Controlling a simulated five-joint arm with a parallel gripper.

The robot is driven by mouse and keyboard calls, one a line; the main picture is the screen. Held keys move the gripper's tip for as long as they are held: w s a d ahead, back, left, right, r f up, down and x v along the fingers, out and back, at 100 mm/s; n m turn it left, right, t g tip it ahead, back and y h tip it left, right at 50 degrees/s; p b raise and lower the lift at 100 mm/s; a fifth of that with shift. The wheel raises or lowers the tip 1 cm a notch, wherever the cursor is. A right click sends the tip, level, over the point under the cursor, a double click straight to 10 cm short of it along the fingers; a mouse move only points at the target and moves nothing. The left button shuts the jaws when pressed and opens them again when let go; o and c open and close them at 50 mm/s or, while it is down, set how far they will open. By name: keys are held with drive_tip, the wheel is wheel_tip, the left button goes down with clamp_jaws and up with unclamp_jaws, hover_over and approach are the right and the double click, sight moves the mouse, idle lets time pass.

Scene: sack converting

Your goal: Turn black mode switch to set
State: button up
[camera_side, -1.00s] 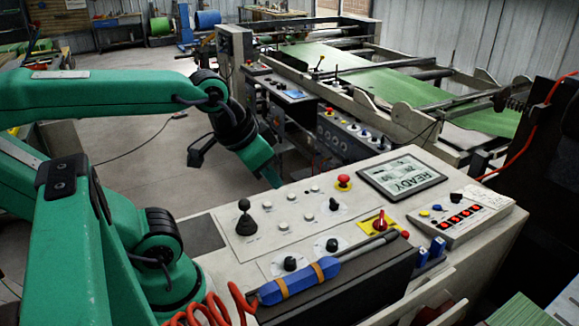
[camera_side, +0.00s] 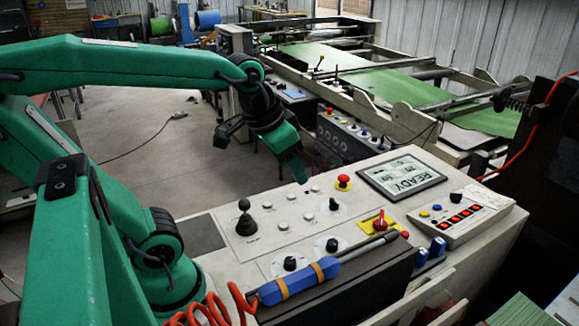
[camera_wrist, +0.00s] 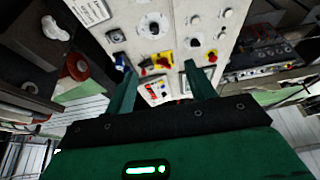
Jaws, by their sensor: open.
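My gripper (camera_side: 298,174) is open and empty above the far edge of the pale control panel (camera_side: 222,217). In the wrist view, its two green fingers (camera_wrist: 161,70) stand apart with the panel beyond them. The panel carries several black controls: a round-based knob (camera_side: 333,205) near the middle, another (camera_side: 332,245) nearer the front, a third (camera_side: 290,264) to its left, and a ball-topped lever (camera_side: 245,218). A small black knob (camera_side: 456,198) sits on the side box. The labels are too small to tell which is the mode switch. My gripper touches none of them.
A red mushroom button (camera_side: 344,182) is close to my gripper. A red switch on a yellow plate (camera_side: 379,222) and a blue-wrapped tool (camera_side: 299,281) are nearer the front. Green sheet (camera_side: 395,82) runs behind.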

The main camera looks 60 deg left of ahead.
drive_tip(key=w+a+f+g, duration=0.1)
drive_tip(key=w+a+f, duration=0.1)
drive_tip(key=w, duration=0.4)
drive_tip(key=w+a+f+g, duration=0.1)
drive_tip(key=w+a+f, duration=0.15)
drive_tip(key=w, duration=0.35)
drive_tip(key=g, duration=0.3)
hover_over(334, 200)
wheel_tip(334, 200, down, 12)
drive_tip(key=shift+r, duration=0.1)
drive_tip(key=shift+d, duration=0.1)
drive_tip(key=shift+f, duration=3.9)
drive_tip(key=shift+c, duration=0.2)
drive_tip(key=c, duration=0.9)
